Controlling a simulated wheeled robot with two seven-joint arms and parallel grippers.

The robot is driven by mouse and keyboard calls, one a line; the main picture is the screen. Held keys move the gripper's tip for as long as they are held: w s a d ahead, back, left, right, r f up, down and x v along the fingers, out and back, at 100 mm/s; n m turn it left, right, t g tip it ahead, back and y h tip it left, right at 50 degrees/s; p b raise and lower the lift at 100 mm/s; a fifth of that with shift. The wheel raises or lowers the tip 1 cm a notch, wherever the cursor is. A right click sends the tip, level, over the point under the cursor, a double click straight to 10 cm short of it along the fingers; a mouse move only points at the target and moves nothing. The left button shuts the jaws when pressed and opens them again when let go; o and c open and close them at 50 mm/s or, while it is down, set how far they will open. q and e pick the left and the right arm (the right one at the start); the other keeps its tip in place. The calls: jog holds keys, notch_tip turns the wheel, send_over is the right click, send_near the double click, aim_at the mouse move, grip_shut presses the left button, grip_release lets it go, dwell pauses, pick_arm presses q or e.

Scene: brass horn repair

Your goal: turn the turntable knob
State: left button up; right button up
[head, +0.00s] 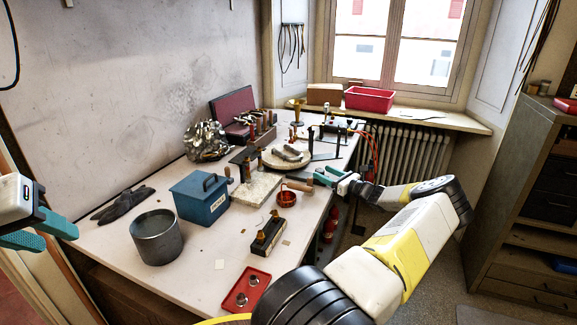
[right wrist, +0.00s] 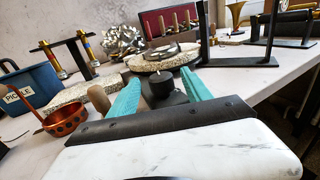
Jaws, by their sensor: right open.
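The turntable (head: 287,159) is a round, pale, speckled disc on the bench with grey metal pieces on it. It also shows in the right wrist view (right wrist: 163,63). A dark knob (right wrist: 163,92) sits just in front of the disc there, between my teal right fingertips. My right gripper (right wrist: 161,79) is open around the knob's sides; I cannot tell whether either finger touches it. In the head view my right gripper (head: 326,178) is at the turntable's right front, and the knob is hard to make out. My left gripper (head: 60,238) is at the far left, open and empty, away from the turntable.
A copper pan (head: 287,197) with a wooden handle stands close to my right gripper. A blue lidded box (head: 201,199), a grey pot (head: 156,238) and a red tray (head: 246,290) stand further left and front. A black stand (right wrist: 240,62) rises right of the turntable.

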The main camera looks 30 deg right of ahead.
jog(key=x, duration=0.5)
jog(key=shift+w, duration=0.35)
grip_shut()
